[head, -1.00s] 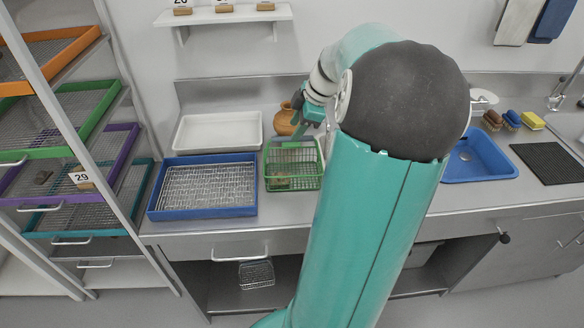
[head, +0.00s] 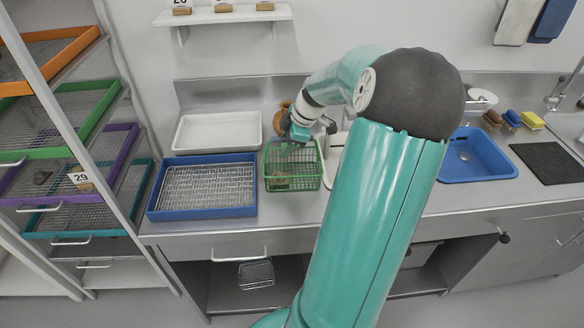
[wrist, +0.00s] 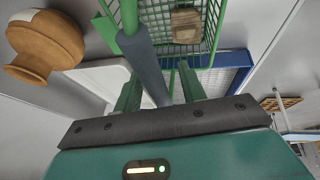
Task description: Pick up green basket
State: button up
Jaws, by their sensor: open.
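The green wire basket (head: 293,185) stands on the steel counter, to the right of the blue tray. In the wrist view the basket (wrist: 214,28) is close, at the top, with a small brown block (wrist: 186,25) inside it. Its handle has a grey sleeve (wrist: 146,66) that runs between my fingers. My gripper (head: 287,150) is above the basket's back part in the head view. In the wrist view my gripper (wrist: 160,88) is open, with one finger on each side of the sleeve. I cannot tell whether either finger touches it.
A blue tray with a wire rack (head: 208,211) and a white tray (head: 217,130) stand left of the basket. An orange-brown pot (wrist: 45,42) is close behind it. A shelf rack with coloured trays is at left. A blue basin (head: 482,157) is at right.

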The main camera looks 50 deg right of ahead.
jog(key=shift+f, duration=0.25)
dwell(0.4)
grip_shut()
